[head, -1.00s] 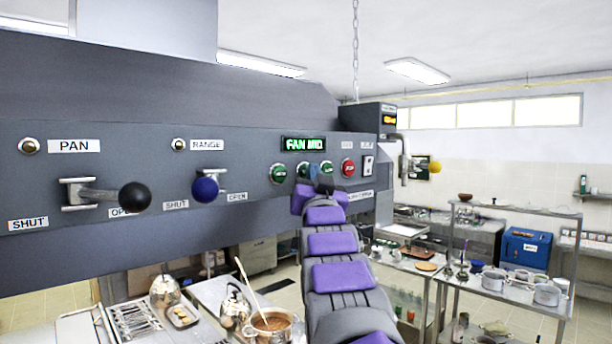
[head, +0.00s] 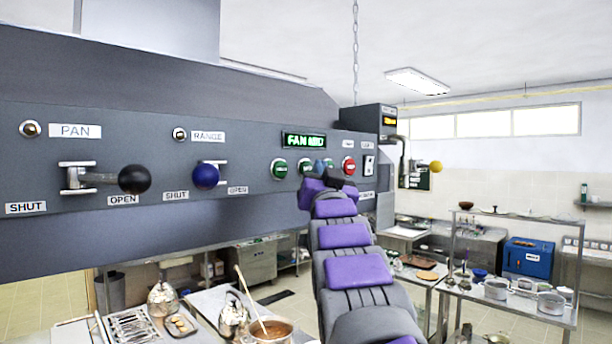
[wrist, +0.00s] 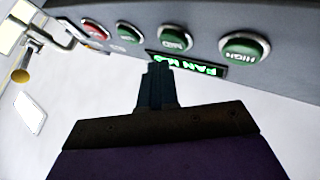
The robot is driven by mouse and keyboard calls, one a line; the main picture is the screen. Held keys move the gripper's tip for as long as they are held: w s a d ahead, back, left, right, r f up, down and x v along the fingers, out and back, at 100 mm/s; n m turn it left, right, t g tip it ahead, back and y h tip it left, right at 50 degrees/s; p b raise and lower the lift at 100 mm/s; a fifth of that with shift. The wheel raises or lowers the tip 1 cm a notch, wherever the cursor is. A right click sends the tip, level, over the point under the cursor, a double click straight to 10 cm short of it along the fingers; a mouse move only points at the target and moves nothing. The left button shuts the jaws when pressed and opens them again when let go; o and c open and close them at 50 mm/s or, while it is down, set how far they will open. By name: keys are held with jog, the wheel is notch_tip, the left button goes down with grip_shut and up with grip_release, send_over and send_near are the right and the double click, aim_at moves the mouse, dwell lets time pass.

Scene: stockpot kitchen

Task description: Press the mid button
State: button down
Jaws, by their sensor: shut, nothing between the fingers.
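The mid button (head: 306,167) is the green middle one of three green buttons on the grey hood panel. It also shows in the wrist view (wrist: 175,39), where the picture is turned over. In the wrist view my gripper (wrist: 159,68) points towards the panel near the display, apart from the mid button. I cannot tell the exact gap to the panel.
The HIGH button (head: 279,169) is left of mid; another green button (head: 329,164) and a red button (head: 348,166) are to its right. A black-knobbed lever (head: 134,179) and a blue-knobbed lever (head: 206,176) stick out at the left. A pot (head: 266,331) stands below.

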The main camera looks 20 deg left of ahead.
jog(key=shift+s+d+b, duration=0.3)
jog(key=shift+d+b, duration=0.4)
jog(key=shift+b, duration=0.55)
jog(key=shift+s+d+b, duration=0.25)
jog(key=shift+d+b, duration=0.45)
jog(key=shift+b, duration=0.5)
jog(key=shift+s+d+b, duration=0.3)
jog(key=shift+d+b, duration=0.4)
jog(key=shift+b, duration=0.55)
